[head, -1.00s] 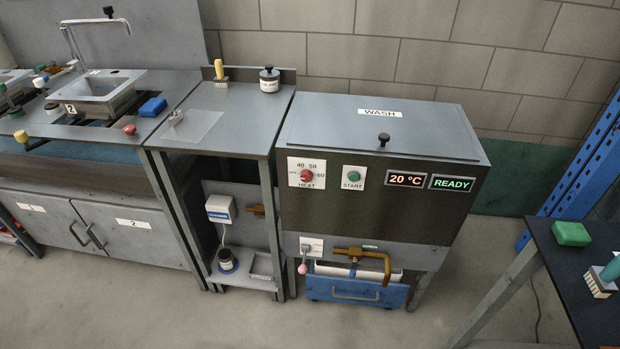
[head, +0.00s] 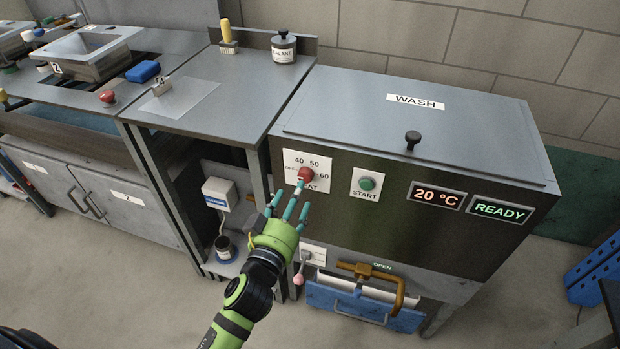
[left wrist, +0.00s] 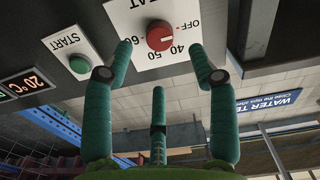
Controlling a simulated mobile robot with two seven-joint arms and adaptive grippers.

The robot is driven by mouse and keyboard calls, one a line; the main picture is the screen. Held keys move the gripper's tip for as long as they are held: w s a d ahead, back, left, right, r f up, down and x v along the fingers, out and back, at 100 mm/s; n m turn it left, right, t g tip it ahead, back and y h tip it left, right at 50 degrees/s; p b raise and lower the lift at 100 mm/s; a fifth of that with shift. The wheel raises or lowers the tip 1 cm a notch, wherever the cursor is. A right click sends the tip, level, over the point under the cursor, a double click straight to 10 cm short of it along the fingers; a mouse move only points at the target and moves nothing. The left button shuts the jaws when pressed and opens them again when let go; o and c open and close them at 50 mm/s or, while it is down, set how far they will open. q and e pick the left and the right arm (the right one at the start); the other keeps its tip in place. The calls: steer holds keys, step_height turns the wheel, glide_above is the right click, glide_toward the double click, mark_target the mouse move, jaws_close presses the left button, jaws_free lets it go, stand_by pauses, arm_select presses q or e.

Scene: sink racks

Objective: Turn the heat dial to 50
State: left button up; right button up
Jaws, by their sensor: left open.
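The red heat dial (head: 305,175) sits on a white plate (head: 290,158) marked 40, 50 and 60 on the front of the wash unit. In the left wrist view the dial (left wrist: 160,36) shows a pale mark, and its plate also reads OFF; the exact setting is hard to tell. My left gripper (head: 289,204) is open, with its teal fingers spread just in front of and below the dial. In the left wrist view its fingertips (left wrist: 163,70) lie around the dial's sides, apparently not touching it. My right gripper is not in view.
The green START button (head: 367,183) is right of the dial. Displays read 20 °C (head: 437,196) and READY (head: 501,209). A brass handle (head: 372,278) and blue drawer (head: 360,302) are below. A side table (head: 240,80) holds a sealant jar (head: 284,48).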

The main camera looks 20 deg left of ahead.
mark_target(304, 178)
arm_select(q)
steer(key=w, duration=0.5)
steer(key=shift+w+d, duration=0.1)
steer(key=shift+w, duration=0.25)
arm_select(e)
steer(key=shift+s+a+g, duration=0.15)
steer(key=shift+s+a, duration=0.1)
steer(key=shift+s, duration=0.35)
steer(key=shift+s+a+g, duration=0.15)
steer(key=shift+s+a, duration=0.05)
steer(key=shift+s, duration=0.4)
arm_select(q)
steer(key=c, duration=1)
steer(key=shift+c, duration=0.7)
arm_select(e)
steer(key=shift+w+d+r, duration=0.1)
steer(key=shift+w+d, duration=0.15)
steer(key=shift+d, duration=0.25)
